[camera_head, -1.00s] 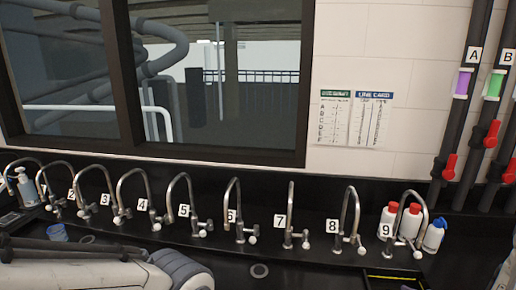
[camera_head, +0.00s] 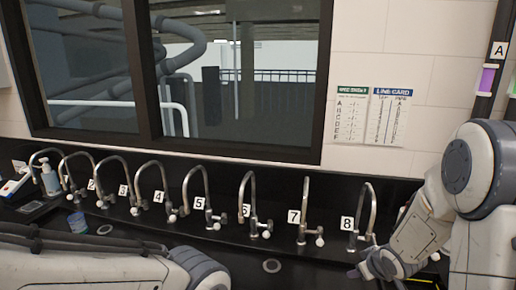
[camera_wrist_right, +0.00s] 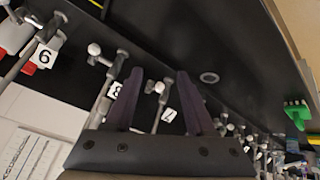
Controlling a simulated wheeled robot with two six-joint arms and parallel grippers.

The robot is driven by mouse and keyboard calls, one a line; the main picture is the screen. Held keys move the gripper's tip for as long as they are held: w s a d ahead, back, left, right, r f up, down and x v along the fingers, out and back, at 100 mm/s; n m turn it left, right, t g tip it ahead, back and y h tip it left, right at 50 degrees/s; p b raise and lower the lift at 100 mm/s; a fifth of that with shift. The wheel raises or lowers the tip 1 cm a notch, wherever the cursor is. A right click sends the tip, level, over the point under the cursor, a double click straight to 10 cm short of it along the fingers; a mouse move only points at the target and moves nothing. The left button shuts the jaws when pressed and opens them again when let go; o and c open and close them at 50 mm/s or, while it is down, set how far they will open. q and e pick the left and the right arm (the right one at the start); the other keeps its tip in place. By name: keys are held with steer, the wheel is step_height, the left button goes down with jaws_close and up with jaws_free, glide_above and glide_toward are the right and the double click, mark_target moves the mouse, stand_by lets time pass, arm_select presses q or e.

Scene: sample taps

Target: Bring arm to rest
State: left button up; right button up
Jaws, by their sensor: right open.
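My right arm (camera_head: 472,180) stands bent at the right of the head view, its wrist low in front of the counter near tap 8 (camera_head: 366,215). My right gripper (camera_wrist_right: 158,82) is open and empty in the wrist view, its two dark fingers apart. Tap labels show beyond and between the fingers, apart from them as far as I can tell. My left arm (camera_head: 90,262) lies across the bottom left of the head view. Its gripper is outside the picture.
A row of numbered curved taps lines the black counter (camera_head: 235,262). A line card (camera_head: 389,117) hangs on the wall. A green brush-like item (camera_wrist_right: 297,112) shows in the wrist view.

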steer(key=s+a+r+g, duration=0.25)
steer(key=s+a, duration=0.25)
steer(key=a, duration=0.5)
steer(key=s+a+r+n+g, duration=0.1)
steer(key=s+a, duration=0.3)
steer(key=s, duration=0.4)
steer(key=s+a+r+n+g+b, duration=0.1)
steer(key=s+a+g, duration=0.1)
steer(key=s+a, duration=0.2)
steer(key=s+a+r+n+g+y+b, duration=0.1)
steer(key=s+a, duration=0.4)
steer(key=s, duration=0.6)
steer(key=shift+s+r+g, duration=0.2)
steer(key=shift+s+g, duration=0.1)
steer(key=shift+g, duration=0.05)
steer(key=shift+w, duration=0.15)
